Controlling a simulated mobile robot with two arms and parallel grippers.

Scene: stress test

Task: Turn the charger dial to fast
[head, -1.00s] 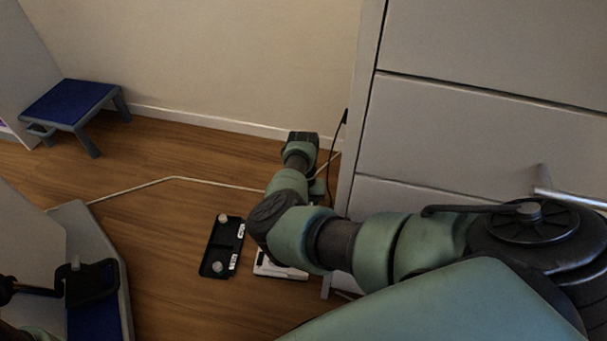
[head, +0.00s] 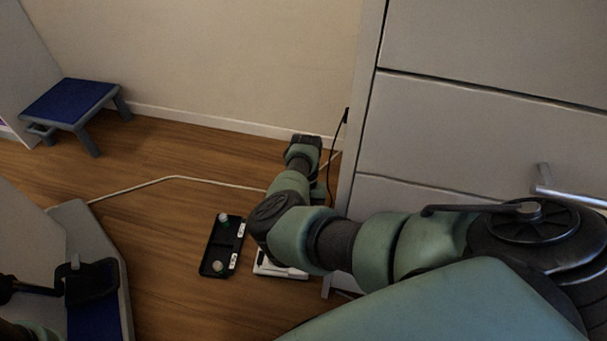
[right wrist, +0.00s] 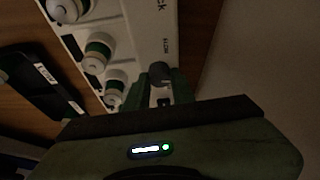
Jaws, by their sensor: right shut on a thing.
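A white device (head: 280,267) lies on the floor, partly hidden under my right arm in the head view. In the right wrist view its white panel (right wrist: 140,30) carries several round white parts, some with green bands (right wrist: 97,52). A small dark round knob (right wrist: 160,72) sits near the panel's edge by small lettering I cannot read surely. My right gripper (right wrist: 160,88) is shut on this knob.
A black tray (head: 228,247) with two small round items lies just left of the device. A cable (head: 175,178) crosses the floor. A grey drawer cabinet (head: 480,110) stands close on the right. A blue-topped step stool (head: 68,102) stands by the wall. Open floor lies between.

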